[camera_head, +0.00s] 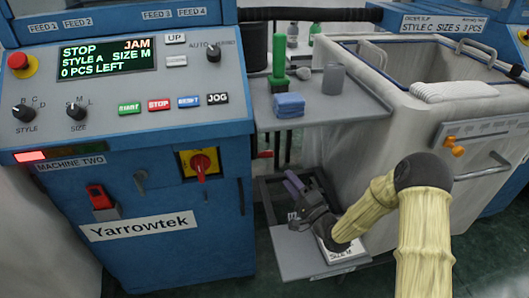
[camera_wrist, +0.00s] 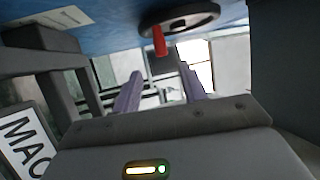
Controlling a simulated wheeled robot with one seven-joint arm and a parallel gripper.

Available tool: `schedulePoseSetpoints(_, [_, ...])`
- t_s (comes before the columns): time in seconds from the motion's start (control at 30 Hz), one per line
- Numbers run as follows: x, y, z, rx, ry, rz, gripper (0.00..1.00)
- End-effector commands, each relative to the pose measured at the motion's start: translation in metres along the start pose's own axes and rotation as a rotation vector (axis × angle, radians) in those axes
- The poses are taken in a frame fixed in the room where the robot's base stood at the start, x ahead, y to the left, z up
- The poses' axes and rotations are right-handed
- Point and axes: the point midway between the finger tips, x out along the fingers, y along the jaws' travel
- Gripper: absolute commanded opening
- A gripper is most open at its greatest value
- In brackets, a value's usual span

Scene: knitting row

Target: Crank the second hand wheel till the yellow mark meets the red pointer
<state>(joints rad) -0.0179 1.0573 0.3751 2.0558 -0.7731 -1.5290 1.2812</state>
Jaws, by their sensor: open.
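In the wrist view a dark hand wheel (camera_wrist: 192,18) with a red handle (camera_wrist: 159,40) is mounted on a blue machine side. In the head view only the red handle (camera_head: 264,154) shows, at the right side of the blue machine labelled MACHINE TWO (camera_head: 70,162); the wheel's face is hidden there. My gripper (camera_head: 293,184) is low, right of the machine and below the handle. In the wrist view my gripper (camera_wrist: 162,75) has its purple fingers apart and empty, with the handle beyond the gap, apparently not touched. I cannot make out a yellow mark or red pointer.
A lined bin (camera_head: 400,120) stands right. A grey low tray (camera_head: 300,255) lies beneath my gripper. The display (camera_head: 107,60) reads STOP, JAM.

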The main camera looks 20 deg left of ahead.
Motion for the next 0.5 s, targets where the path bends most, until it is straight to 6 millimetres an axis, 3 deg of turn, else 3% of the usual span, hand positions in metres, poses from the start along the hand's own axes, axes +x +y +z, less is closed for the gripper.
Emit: schedulePoseSetpoints(0.5, [0.092, 0.002, 0.001, -0.003, -0.001, -0.003, 0.42])
